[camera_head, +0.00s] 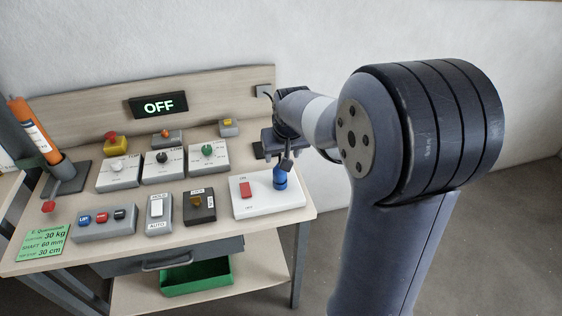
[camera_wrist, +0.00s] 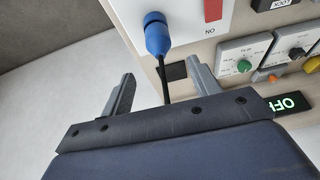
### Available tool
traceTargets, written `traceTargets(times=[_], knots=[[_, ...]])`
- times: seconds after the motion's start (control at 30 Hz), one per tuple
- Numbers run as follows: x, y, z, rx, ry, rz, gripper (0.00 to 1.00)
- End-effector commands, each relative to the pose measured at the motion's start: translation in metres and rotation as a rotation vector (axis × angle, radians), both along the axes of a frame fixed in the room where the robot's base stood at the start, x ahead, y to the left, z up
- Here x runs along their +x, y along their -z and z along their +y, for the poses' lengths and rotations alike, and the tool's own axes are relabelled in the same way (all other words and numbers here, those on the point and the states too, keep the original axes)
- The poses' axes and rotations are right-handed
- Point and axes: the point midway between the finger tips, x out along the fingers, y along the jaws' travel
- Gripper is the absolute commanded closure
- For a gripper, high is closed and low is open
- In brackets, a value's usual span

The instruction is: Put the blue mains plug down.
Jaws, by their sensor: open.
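The blue mains plug (camera_head: 280,179) stands upright on the right part of a white box (camera_head: 262,206) that has a red rocker switch (camera_head: 245,189). In the wrist view the plug (camera_wrist: 157,36) lies beyond the fingertips, roughly in line with the gap between them, and its black cable runs back toward my gripper. My gripper (camera_wrist: 160,72) is open, with a finger on each side and nothing held between them. In the head view my gripper (camera_head: 285,158) is just above and behind the plug, close to it; part of the arm covers the area to its right.
Switch boxes stand left of the white box, with a green knob (camera_head: 208,150) nearby. An OFF display (camera_head: 158,105) hangs on the back board. A green bin (camera_head: 197,278) sits below. The bench's front right corner is clear.

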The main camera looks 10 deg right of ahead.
Motion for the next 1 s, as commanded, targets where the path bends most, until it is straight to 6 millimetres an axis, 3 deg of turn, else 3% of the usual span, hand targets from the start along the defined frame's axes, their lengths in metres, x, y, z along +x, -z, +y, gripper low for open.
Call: traceTargets(times=[0.2,0.63,0.77,1.0], knots=[[-0.007,-0.018,0.000,0.000,0.000,-0.002,0.41],[-0.008,-0.019,0.000,0.000,0.000,0.001,0.41],[-0.005,-0.011,0.000,0.000,0.000,0.004,0.41],[0.009,0.024,0.000,0.000,0.000,0.006,0.41]])
